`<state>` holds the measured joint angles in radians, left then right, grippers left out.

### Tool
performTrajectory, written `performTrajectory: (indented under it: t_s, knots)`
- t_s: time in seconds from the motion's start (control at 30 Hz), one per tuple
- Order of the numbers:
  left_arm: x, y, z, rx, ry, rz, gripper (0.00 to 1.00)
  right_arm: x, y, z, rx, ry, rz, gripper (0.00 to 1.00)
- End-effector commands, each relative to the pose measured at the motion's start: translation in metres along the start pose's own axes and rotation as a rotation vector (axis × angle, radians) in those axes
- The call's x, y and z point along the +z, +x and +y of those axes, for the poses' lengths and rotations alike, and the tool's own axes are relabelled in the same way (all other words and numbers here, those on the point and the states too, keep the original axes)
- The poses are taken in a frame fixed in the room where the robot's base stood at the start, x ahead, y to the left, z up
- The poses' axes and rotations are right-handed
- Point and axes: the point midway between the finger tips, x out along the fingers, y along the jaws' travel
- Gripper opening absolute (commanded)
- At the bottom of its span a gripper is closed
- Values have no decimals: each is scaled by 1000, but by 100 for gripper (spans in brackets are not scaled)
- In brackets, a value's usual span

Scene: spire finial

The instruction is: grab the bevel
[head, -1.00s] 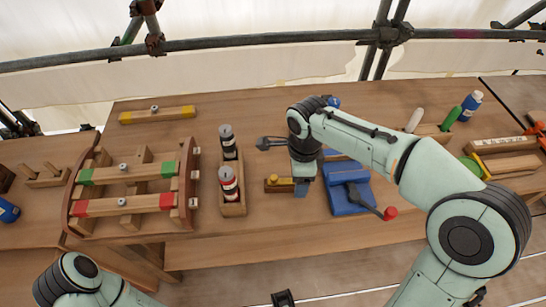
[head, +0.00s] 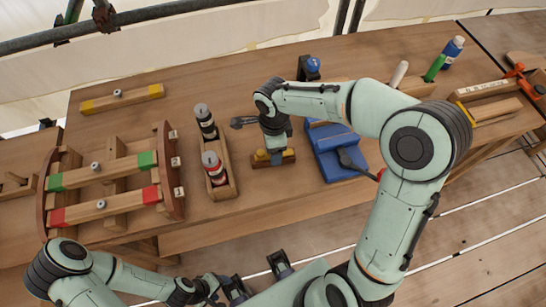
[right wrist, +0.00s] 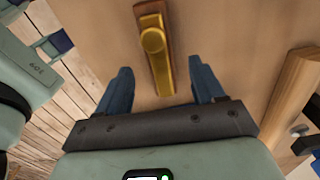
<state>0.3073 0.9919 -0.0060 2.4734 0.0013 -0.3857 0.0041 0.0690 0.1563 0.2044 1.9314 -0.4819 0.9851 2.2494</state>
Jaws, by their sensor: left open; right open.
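The bevel, a brass piece with a round knob on a dark wooden strip, lies on the workbench (head: 340,75). In the head view the bevel (head: 261,157) is partly hidden by my right gripper (head: 277,155), which points down over it. In the right wrist view the bevel (right wrist: 154,50) runs between the two spread blue fingers of the right gripper (right wrist: 159,70), apart from both. Its near end lies about level with the fingers. My left gripper (head: 257,277) is open and empty at the bottom of the head view, in front of the bench.
Left of the bevel stands a wooden holder (head: 226,189) with two cans. Right of it is a blue box (head: 345,168) with a dark-handled tool. A wooden frame (head: 172,170) with red- and green-marked bars sits further left.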

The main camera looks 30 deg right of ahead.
Motion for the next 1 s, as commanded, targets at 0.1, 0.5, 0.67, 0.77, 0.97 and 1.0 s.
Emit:
performTrajectory:
  t_s: [0.1, 0.5, 0.67, 0.77, 0.97, 1.0]
  knots:
    - [0, -1, 0, 0, 0, 1, 63, 0, 19, 1, 5, -1, 2, 68]
    - [0, 0, 0, 0, 0, 0, 63, 1, 45, 1, 0, 0, 0, 68]
    - [0, 0, 0, 0, 0, 1, 63, 1, 44, 1, 1, 0, 0, 36]
    - [0, 0, 0, 0, 0, 1, 63, 1, 44, 1, 0, 0, 0, 4]
    - [0, 0, 0, 0, 0, 0, 63, 1, 44, 1, 0, 0, 0, 4]
    - [0, 0, 0, 0, 0, 0, 63, 1, 44, 0, 0, 0, 0, 4]
